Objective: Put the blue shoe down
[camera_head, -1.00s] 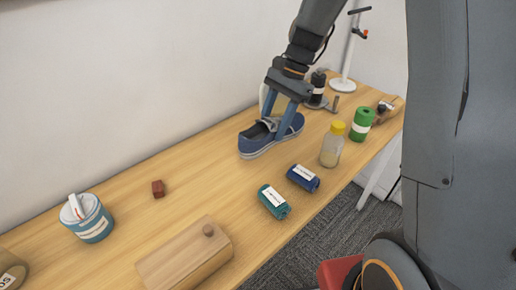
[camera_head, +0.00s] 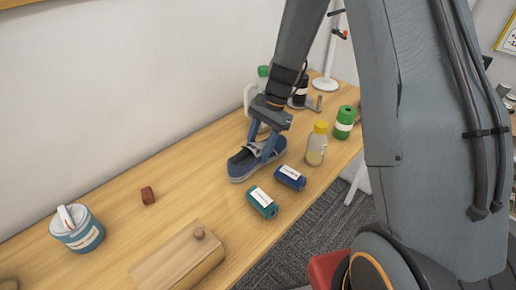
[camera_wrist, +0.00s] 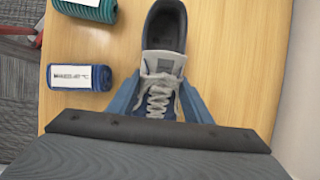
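The blue shoe (camera_head: 255,160) has a grey-white sole and pale laces. It is upright, at or just above the wooden table; I cannot tell whether its sole touches. My gripper (camera_head: 263,149) comes down from above with its two blue fingers on either side of the shoe, shut on it. In the wrist view the shoe (camera_wrist: 163,30) points its toe toward my gripper (camera_wrist: 160,103), with the dark opening at the top. The toe end is hidden behind the gripper body.
A navy roll (camera_head: 290,178) and a teal roll (camera_head: 263,203) lie close to the shoe's right and front. Table (camera_head: 205,185) is clear left of the shoe.

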